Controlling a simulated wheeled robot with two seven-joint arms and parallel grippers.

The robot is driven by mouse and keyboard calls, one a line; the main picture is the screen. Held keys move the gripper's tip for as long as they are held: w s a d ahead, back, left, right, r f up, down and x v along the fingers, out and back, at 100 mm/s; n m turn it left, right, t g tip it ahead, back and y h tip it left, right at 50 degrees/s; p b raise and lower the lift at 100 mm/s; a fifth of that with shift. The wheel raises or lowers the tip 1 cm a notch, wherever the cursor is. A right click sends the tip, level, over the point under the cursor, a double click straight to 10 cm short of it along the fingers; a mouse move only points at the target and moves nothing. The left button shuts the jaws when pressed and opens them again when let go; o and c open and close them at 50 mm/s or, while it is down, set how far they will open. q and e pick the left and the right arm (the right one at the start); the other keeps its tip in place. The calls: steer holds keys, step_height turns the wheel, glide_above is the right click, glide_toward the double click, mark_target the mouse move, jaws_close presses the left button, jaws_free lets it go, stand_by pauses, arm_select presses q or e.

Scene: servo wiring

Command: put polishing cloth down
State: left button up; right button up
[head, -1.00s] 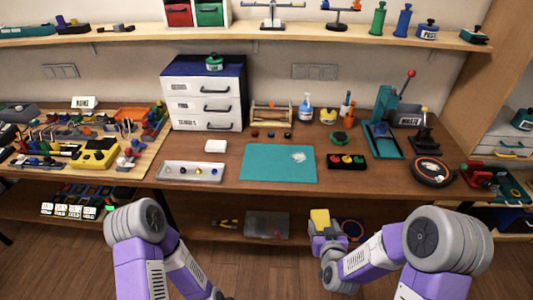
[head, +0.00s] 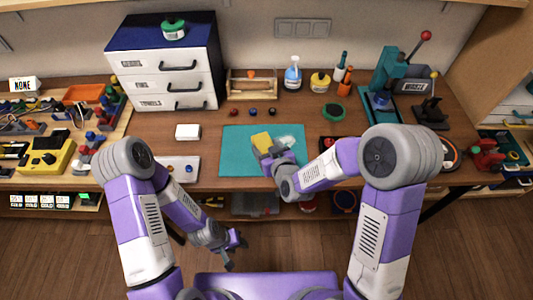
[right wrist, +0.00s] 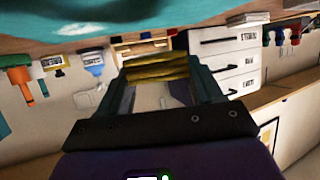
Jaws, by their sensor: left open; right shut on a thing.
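The yellow polishing cloth (head: 262,141) is in my right gripper (head: 266,151), over the teal mat (head: 236,163) on the bench. In the right wrist view the folded cloth (right wrist: 155,70) sits between the two fingers of the right gripper (right wrist: 160,88). The mat (right wrist: 100,18) fills the top of that view, and the cloth appears apart from it. My left gripper (head: 233,251) is open and empty, low in front of the bench.
A pale crumpled thing (head: 287,141) lies on the mat beside the cloth. A white block (head: 187,132) and a metal tray (head: 180,163) are to the left. The drawer unit (head: 160,82) stands behind. The mat's left part is clear.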

steer(key=shift+w+f+b, duration=0.15)
steer(key=shift+f+b, duration=0.3)
steer(key=shift+f, duration=1.95)
steer(key=shift+f+b, duration=0.2)
steer(key=shift+b, duration=0.1)
steer(key=o, duration=1)
steer(key=shift+o, duration=0.2)
steer(key=shift+r, duration=0.15)
